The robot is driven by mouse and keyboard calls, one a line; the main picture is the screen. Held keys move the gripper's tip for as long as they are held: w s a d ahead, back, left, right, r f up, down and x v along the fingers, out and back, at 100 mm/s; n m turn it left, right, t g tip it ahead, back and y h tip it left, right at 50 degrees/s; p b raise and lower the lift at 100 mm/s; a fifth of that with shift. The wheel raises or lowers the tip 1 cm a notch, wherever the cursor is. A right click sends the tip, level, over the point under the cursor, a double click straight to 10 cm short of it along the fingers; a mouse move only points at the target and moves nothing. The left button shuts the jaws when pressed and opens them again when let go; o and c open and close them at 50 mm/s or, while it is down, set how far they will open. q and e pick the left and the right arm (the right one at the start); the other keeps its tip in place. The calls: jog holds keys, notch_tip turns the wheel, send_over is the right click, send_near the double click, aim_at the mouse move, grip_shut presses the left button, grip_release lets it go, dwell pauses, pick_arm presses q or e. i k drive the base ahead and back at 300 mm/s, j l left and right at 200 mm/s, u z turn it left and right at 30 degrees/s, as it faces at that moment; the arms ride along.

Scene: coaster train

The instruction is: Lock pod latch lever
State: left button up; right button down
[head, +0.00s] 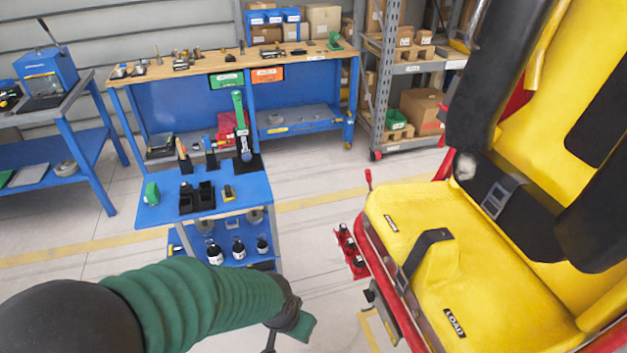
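A yellow ride seat (470,290) with black padded restraints (500,75) fills the right side. My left arm, in a green ribbed sleeve, reaches in from the lower left. My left gripper (288,333) is at the bottom middle, left of the seat and apart from it and the lever. My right gripper is out of view.
A blue tool cart (240,212) with bottles and black holders stands beyond my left arm. A long workbench (180,68) and grey shelving (384,75) line the back. Pale floor (315,235) is clear between cart and seat. Red brackets (349,250) stick out beside the seat.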

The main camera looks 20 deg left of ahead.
aim_at(368, 178)
jog(key=u, duration=0.4)
jog(key=j+z, duration=0.1)
jog(key=z, duration=0.3)
jog(key=i+j+z, duration=0.1)
jog(key=z, duration=0.25)
jog(key=j+z, duration=0.1)
jog(key=z, duration=0.3)
jog(key=j+z, duration=0.35)
jog(key=j, duration=0.65)
jog(key=j+z, duration=0.4)
jog(key=j, duration=0.6)
jog(key=i+j, duration=0.3)
jog(key=i, duration=0.15)
